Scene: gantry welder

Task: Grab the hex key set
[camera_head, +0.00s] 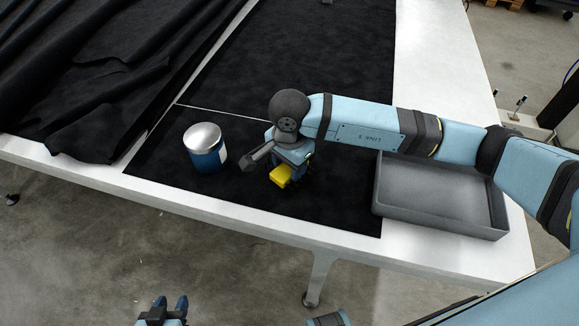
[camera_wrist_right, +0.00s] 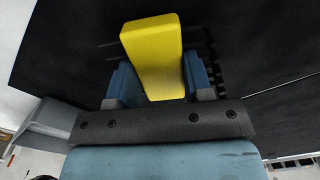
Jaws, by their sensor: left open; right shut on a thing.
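The hex key set is a yellow block (camera_head: 281,175) in the head view, over the black mat near the table's front edge. It also shows in the right wrist view as a yellow block (camera_wrist_right: 153,55) between two blue fingers. My right gripper (camera_head: 290,165) is shut on it, and the fingers (camera_wrist_right: 155,85) lie on either side of it. Whether the block touches the mat is hard to tell. My left gripper (camera_head: 166,308) is open and empty at the bottom of the head view, in front of the table and away from the hex key set.
A grey tray (camera_head: 440,222) lies to the right, under my right arm. Black cloth (camera_head: 90,80) is heaped at the left. Bare mat (camera_head: 335,195) lies between gripper and tray.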

